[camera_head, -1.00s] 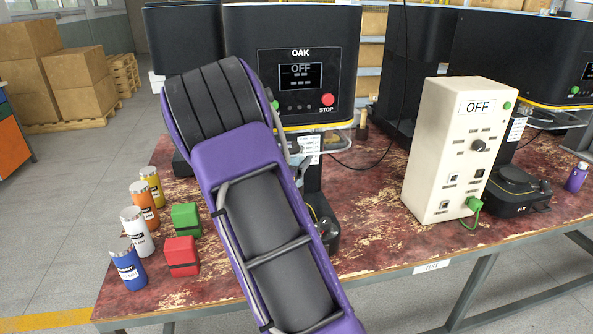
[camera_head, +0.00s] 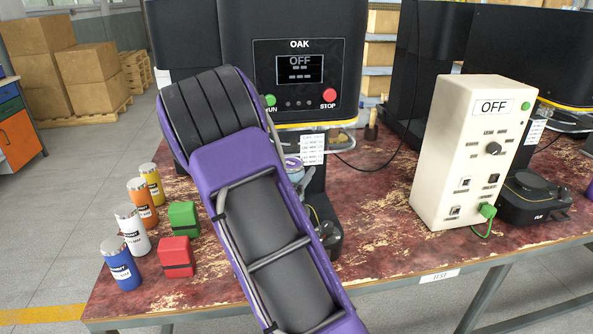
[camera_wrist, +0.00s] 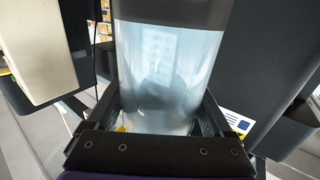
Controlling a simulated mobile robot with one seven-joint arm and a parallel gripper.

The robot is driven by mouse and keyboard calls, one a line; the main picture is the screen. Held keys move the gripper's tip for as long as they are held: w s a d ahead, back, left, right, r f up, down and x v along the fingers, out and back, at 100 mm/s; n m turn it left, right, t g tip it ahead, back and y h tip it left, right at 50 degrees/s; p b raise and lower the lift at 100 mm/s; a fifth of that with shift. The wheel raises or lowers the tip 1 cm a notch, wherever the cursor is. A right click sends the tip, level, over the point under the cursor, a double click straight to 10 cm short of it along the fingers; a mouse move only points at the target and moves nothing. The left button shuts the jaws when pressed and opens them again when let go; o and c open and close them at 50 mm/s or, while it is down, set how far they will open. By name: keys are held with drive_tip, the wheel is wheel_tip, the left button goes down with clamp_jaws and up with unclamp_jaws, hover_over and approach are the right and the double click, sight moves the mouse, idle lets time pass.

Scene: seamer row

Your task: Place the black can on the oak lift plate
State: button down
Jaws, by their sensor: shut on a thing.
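My gripper (camera_wrist: 161,112) is shut on a can (camera_wrist: 168,75) in the wrist view. The can has a pale, shiny body and a dark band at the top of that picture; no label shows. Its far end is cut off by the picture edge. In the head view my purple arm hides most of the gripper and the can. The OAK machine (camera_head: 299,100) stands behind my arm, its display reading OFF. Its black lower base (camera_head: 328,238) shows only partly beside my arm. The lift plate itself cannot be made out.
Blue (camera_head: 121,266), white (camera_head: 132,232), orange and yellow cans stand at the table's left, beside red (camera_head: 177,258) and green (camera_head: 184,218) blocks. A cream control box (camera_head: 466,155) reading OFF stands right of the machine. Worn red tabletop (camera_head: 375,225) lies clear between them.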

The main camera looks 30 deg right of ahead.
drive_tip(key=shift+f, duration=0.15)
unclamp_jaws()
drive_tip(key=v, duration=1.2)
drive_tip(key=shift+p, duration=0.35)
